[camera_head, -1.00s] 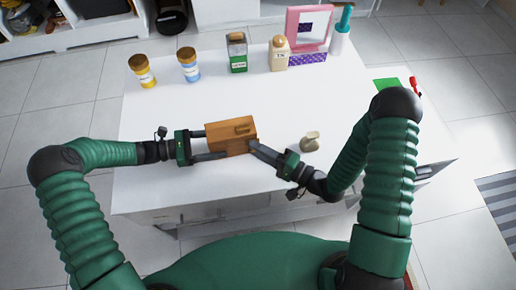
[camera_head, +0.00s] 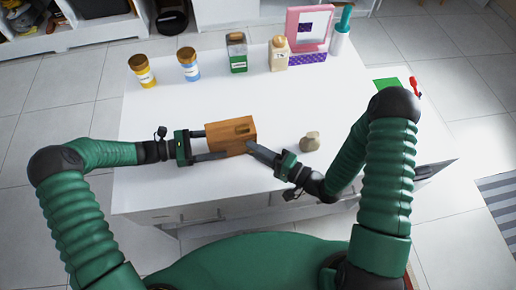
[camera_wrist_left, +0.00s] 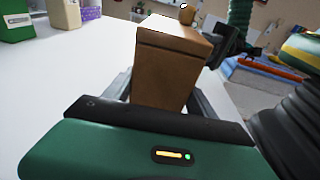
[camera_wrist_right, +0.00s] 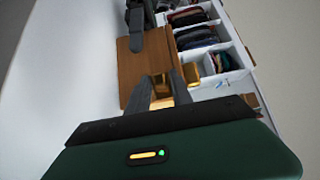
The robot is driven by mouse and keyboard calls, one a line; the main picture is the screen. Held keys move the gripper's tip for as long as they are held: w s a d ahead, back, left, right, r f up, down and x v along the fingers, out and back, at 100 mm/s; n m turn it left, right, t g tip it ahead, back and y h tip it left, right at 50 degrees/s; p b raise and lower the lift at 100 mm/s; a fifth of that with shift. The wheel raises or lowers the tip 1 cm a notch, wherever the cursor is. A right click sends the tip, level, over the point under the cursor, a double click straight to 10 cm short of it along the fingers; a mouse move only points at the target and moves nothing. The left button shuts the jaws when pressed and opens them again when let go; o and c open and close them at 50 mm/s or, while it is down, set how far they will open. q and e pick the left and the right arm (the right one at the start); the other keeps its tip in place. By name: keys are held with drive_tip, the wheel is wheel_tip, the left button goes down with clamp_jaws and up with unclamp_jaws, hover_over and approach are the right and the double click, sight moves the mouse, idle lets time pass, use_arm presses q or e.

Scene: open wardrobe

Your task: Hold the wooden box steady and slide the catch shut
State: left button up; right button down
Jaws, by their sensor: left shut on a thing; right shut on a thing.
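The wooden box (camera_head: 223,133) rests on the white table, with a slot-like feature on its top. My left gripper (camera_head: 213,144) is shut on its left end, one finger on each side; the box also shows in the left wrist view (camera_wrist_left: 165,75). My right gripper (camera_head: 248,144) is at the box's front right edge. In the right wrist view its jaws are closed around a small golden piece, seemingly the catch (camera_wrist_right: 161,90), beside the box's brown face (camera_wrist_right: 135,72). The fingers partly hide it, so I cannot tell the catch's exact position.
A beige stone-like object (camera_head: 310,141) stands just right of the right gripper. Two jars (camera_head: 142,70), a green container (camera_head: 236,54), a beige bottle (camera_head: 279,54) and a pink-framed mirror (camera_head: 310,28) line the back. The table's middle is clear.

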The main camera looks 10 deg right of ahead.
drive_tip(key=shift+s+a+f, duration=0.1)
drive_tip(key=shift+a, duration=0.55)
drive_tip(key=shift+s+a+f, duration=0.1)
drive_tip(key=shift+a, duration=0.55)
drive_tip(key=c, duration=1.3)
unclamp_jaws()
drive_tip(key=shift+w, duration=0.1)
drive_tip(key=v, duration=1.2)
